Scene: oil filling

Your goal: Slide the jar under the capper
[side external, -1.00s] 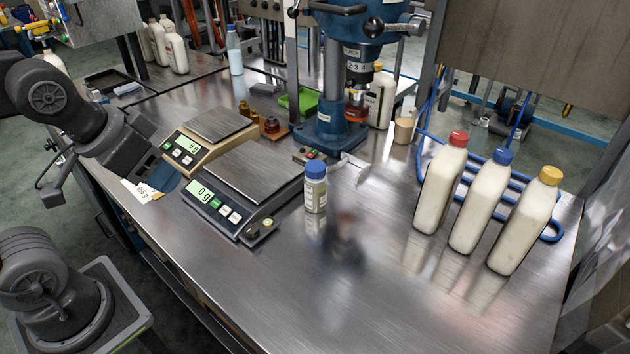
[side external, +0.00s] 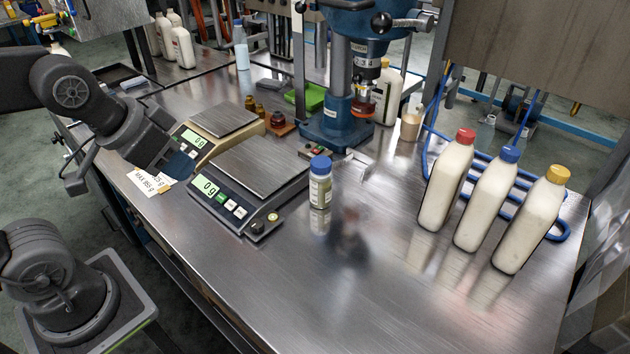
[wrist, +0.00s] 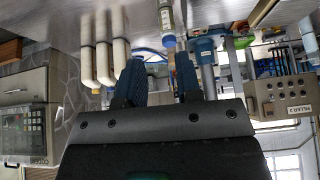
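The jar (side external: 320,184), clear with pale contents and a blue cap, stands upright on the steel bench, right of the front scale. In the wrist view the jar (wrist: 166,16) appears inverted at the top, beyond the fingers. The capper (side external: 350,75) is a blue column press behind the jar, with a red-orange part under its head; the jar stands in front of its base, apart from it. My gripper (side external: 182,163) is at the left, near the scales and away from the jar. In the wrist view my gripper (wrist: 159,72) has its two blue fingers apart with nothing between them.
Three white bottles (side external: 490,190) with red, blue and yellow caps stand at the right. A tan cup (side external: 411,126) is beside the capper. The front bench is clear.

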